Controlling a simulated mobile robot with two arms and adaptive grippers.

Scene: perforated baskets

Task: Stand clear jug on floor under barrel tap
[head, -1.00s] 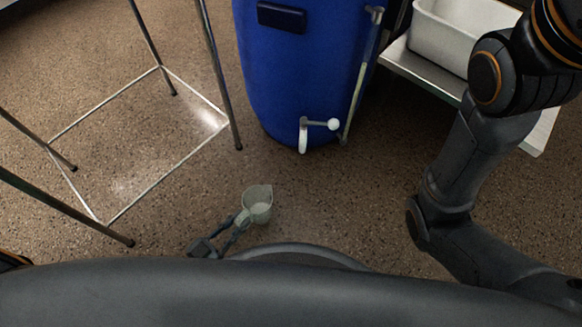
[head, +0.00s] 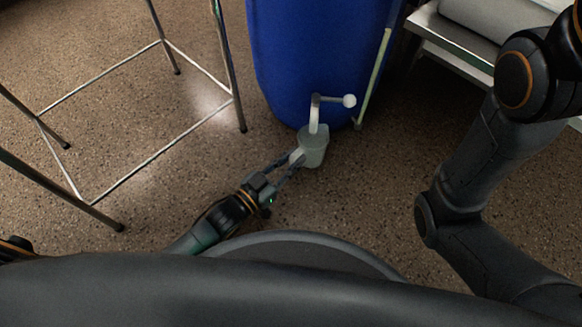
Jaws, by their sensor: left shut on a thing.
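The clear jug (head: 313,152) is at the foot of the blue barrel (head: 310,60), upright, with its mouth below the white tap (head: 314,113). The tap's spout overlaps the jug's rim in the picture. My left gripper (head: 294,163) is shut on the jug's handle, on the jug's left side. I cannot tell whether the jug's base touches the floor. My right arm (head: 470,170) comes down on the right; its gripper is out of view.
A metal stand frame (head: 232,80) with thin legs is on the left. A thin upright tube (head: 374,80) runs down the barrel's right side. Speckled floor (head: 340,200) is clear in front.

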